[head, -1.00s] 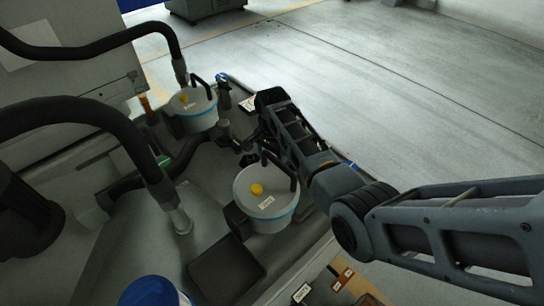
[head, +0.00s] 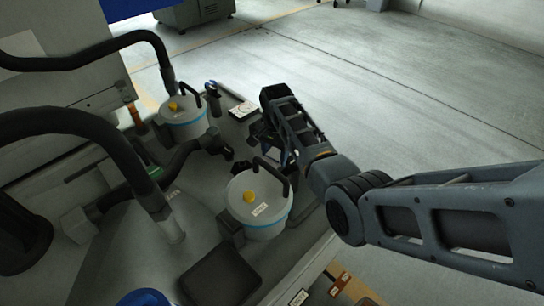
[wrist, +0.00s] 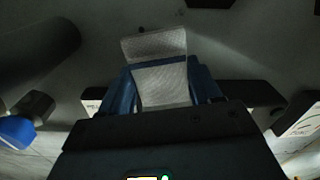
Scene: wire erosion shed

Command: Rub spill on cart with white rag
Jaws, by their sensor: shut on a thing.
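In the wrist view a white, finely textured rag (wrist: 160,75) is held between the blue fingers of my gripper (wrist: 162,88). The gripper is shut on it, and part of the rag sticks out beyond the fingertips. In the head view my gripper (head: 266,140) is over the far right part of the grey cart top (head: 205,188), behind a white lidded tub. The rag cannot be made out there. I cannot make out a spill in either view; the area beneath the gripper is dark and partly hidden by my arm.
The near white tub (head: 258,205) with a yellow knob stands close to my gripper. A second tub (head: 184,118), a spray bottle (head: 213,98) and a white-labelled item (head: 242,111) are behind. Dark hoses (head: 75,120) arch on the left. A dark tray (head: 222,277) lies in front. Open floor lies right.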

